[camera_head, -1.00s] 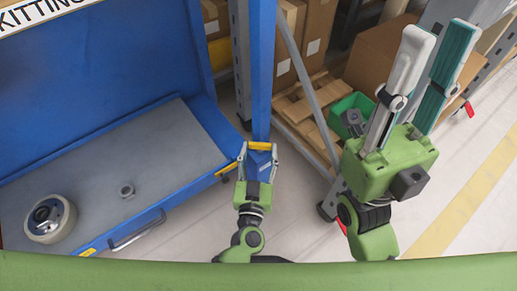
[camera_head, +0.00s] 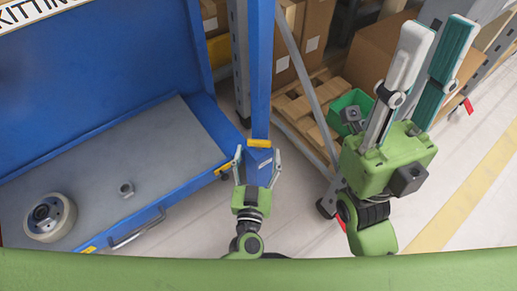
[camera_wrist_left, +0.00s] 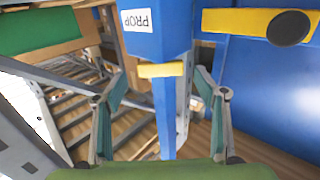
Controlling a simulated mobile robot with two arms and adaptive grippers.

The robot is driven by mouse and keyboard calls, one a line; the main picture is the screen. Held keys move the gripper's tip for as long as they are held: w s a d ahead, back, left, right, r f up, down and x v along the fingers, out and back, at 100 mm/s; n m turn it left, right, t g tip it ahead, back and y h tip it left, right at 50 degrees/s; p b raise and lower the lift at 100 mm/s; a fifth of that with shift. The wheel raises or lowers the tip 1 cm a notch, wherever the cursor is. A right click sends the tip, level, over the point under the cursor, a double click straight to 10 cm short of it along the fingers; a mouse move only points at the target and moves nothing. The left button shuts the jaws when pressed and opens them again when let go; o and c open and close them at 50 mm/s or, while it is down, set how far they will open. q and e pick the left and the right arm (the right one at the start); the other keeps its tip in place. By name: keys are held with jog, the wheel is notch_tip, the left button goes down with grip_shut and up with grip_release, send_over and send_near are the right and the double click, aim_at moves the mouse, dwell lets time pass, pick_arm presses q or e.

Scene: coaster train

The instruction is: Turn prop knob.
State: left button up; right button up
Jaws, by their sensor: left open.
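The prop knob (camera_head: 259,143) is a small yellow bar lying across the blue post. In the left wrist view the yellow bar (camera_wrist_left: 160,70) sits below a white PROP label (camera_wrist_left: 137,20). My left gripper (camera_head: 258,153) is open and empty, just in front of the knob. Its fingers stand apart on either side of the bar; in the left wrist view there are gaps between them and the bar. My right gripper (camera_head: 439,28) has its two fingers apart and empty, raised at the right, away from the knob.
A rack with boxes (camera_head: 375,55) and a green bin (camera_head: 352,110) stands behind. Another yellow part (camera_wrist_left: 240,20) shows in the left wrist view.

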pick_arm(q)
jog(key=s+a, duration=0.1)
jog(key=s, duration=0.9)
